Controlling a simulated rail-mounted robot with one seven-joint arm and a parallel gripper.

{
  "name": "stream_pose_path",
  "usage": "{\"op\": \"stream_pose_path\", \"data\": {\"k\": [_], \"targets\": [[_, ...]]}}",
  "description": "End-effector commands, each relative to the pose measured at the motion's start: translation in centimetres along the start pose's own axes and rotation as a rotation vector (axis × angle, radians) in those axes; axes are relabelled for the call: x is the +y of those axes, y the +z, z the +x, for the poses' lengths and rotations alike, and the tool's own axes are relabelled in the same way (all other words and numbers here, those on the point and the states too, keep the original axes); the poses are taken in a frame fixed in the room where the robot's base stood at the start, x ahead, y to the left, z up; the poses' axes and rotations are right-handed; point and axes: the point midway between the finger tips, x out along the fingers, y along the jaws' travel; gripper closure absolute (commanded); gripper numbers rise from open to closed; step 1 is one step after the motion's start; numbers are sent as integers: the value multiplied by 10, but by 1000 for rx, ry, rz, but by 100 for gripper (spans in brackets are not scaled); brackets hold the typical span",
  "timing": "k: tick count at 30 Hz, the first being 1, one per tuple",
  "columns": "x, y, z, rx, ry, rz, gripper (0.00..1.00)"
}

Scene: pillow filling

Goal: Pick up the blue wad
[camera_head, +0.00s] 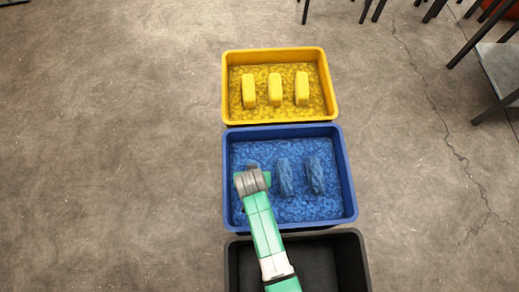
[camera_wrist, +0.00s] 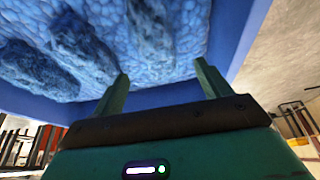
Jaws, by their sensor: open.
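The blue bin (camera_head: 347,190) is lined with lumpy blue filling. Two blue wads, one in the middle (camera_head: 285,177) and one at the right (camera_head: 315,175), stand on it in the head view. My gripper (camera_head: 254,180) is over the left part of this bin and covers what lies there. The wrist view shows my gripper (camera_wrist: 160,72) open, its two green fingers apart with nothing between them. Beyond the fingertips is a blue wad (camera_wrist: 150,28). Two more wads, one central (camera_wrist: 82,45) and one at the left (camera_wrist: 35,70), lie further left.
A yellow bin (camera_head: 229,85) with several yellow blocks stands directly behind the blue bin. A black bin (camera_head: 357,262), partly hidden by my arm, stands in front. Open concrete floor (camera_head: 110,150) lies to the left. Table or chair legs show at the upper right.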

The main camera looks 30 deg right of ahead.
Motion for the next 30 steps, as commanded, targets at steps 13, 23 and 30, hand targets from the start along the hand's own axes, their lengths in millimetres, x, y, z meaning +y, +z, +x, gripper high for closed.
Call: {"op": "stream_pose_path", "data": {"k": [13,23,30], "targets": [[1,5,46,2,-1,0,23],[2,6,77,4,-2,-1,23],[2,6,76,4,-2,-1,43]]}}
